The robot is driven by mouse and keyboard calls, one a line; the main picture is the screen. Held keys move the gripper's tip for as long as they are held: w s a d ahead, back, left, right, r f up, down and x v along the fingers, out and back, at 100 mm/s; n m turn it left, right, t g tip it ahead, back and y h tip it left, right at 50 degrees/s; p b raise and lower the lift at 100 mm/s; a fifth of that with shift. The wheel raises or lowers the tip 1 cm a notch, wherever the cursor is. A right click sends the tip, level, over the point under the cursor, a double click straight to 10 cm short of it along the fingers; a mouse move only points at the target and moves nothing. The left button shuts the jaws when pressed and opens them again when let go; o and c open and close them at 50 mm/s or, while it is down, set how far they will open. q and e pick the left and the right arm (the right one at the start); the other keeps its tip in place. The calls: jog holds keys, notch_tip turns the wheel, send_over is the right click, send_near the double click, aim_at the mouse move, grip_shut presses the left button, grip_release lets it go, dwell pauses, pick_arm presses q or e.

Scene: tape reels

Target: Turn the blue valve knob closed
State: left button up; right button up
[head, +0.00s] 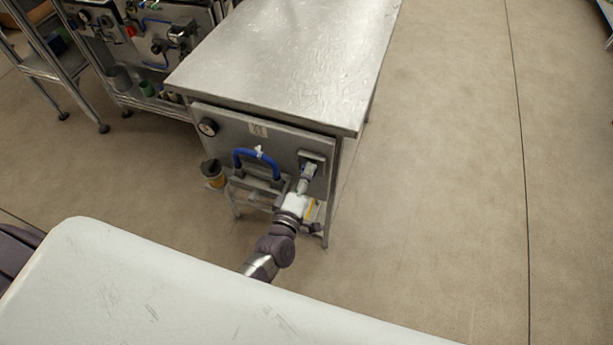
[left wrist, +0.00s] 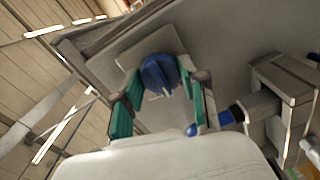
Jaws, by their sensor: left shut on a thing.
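The blue valve knob (left wrist: 158,75) is round with a raised ridge and sits on a grey plate in the left wrist view. My left gripper (left wrist: 163,84) has its green-padded fingers on either side of the knob and is shut on it. In the head view my left gripper (head: 305,181) reaches the right part of the upright grey panel (head: 228,142) under the metal table. There the gripper hides most of the knob. How far the knob is turned cannot be told. My right gripper is in neither view.
A dark and yellow container (head: 213,174) is at the panel's left edge. The metal tabletop (head: 290,60) is bare. Open floor lies to the right.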

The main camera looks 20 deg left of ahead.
pick_arm(q)
jog(key=shift+n, duration=0.3)
jog(key=o, duration=1.1)
jog(key=shift+o, duration=0.2)
jog(key=s, duration=1.2)
jog(key=shift+a, duration=0.25)
